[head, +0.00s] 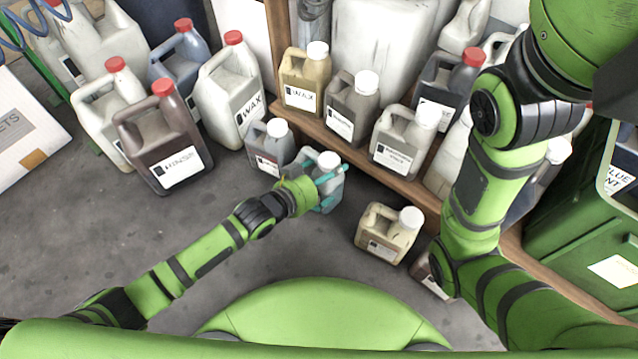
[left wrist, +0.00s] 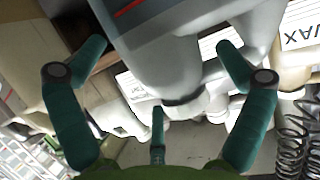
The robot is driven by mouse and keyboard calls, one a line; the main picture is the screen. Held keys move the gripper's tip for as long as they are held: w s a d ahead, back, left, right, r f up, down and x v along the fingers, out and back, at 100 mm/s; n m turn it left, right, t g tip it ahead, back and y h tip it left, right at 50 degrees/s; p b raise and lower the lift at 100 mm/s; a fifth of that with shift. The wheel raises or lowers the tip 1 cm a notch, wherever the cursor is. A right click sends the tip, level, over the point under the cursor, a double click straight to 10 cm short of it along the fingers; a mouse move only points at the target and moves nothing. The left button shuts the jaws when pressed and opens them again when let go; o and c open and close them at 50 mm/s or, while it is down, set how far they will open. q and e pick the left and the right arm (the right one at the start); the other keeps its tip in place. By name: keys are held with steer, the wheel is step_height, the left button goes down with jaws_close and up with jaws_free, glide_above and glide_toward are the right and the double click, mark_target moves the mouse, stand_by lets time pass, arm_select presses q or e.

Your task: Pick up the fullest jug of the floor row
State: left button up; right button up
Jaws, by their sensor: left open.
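The floor row stands in front of the wooden shelf. It has a grey white-capped jug (head: 268,148), a blue-grey white-capped jug (head: 329,163) partly behind my left gripper, a beige white-capped jug (head: 388,233), and a dark jug (head: 430,278) mostly hidden by my right arm. Fill levels are hard to tell. My left gripper (head: 328,177) is open at the blue-grey jug. In the left wrist view the spread teal fingers of my left gripper (left wrist: 165,60) have a large grey jug body (left wrist: 165,45) between and beyond them; contact cannot be told. My right gripper is out of view.
The wooden shelf edge (head: 360,150) carries a yellow jug (head: 304,80), a dark grey jug (head: 350,108) and a grey jug (head: 403,140). Red-capped jugs, including a brown one (head: 165,140) and a white wax one (head: 229,90), stand left. A green bin (head: 575,225) is right. Floor at lower left is clear.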

arm_select(q)
steer(key=shift+b+x, duration=0.4)
steer(key=shift+x, duration=0.6)
steer(key=c, duration=1.6)
steer(key=shift+w+r, duration=0.1)
steer(key=shift+r, duration=0.2)
steer(key=shift+c, duration=0.2)
